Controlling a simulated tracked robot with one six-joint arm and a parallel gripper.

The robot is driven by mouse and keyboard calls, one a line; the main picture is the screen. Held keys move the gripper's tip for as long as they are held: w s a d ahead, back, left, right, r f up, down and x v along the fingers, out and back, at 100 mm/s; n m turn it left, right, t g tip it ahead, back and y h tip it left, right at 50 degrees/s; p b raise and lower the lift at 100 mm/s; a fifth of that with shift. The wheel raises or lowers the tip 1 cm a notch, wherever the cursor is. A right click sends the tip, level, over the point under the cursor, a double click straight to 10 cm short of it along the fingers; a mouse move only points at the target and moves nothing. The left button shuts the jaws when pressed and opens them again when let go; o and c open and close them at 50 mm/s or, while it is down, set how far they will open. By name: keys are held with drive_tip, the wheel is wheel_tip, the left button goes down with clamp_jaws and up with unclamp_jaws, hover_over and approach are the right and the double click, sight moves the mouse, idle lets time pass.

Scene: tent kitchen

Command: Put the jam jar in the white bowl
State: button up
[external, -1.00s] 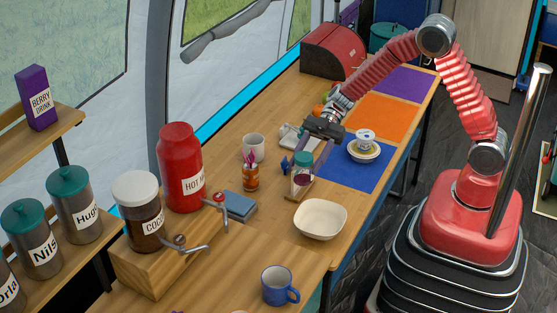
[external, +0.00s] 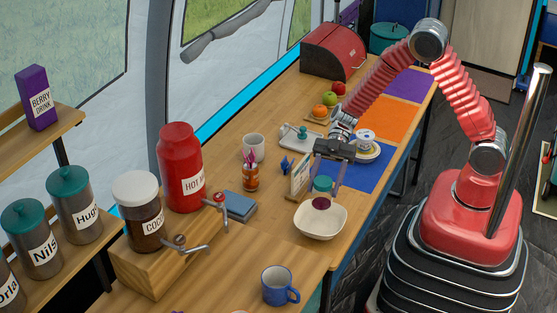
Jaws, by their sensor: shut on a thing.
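The jam jar (external: 321,203) has a teal lid and dark purple contents. My gripper (external: 324,187) is shut on it, with a finger on either side near the lid. The white bowl (external: 322,231) sits on the wooden table near its right edge. The jar's lower part overlaps the far inside of the bowl in this view. I cannot tell whether the jar touches the bowl or hangs just above it.
A small standing card (external: 300,176) is close behind the bowl to the left. A stacked yellowish dish (external: 368,151) is on the blue mat (external: 366,178).

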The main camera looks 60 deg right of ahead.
hover_over(321, 224)
drive_tip(key=shift+f, duration=2.9)
drive_tip(key=shift+f, duration=2.05)
drive_tip(key=shift+f, duration=0.1)
drive_tip(key=o, duration=1.3)
drive_tip(key=v, duration=1.2)
drive_tip(key=shift+d, duration=0.1)
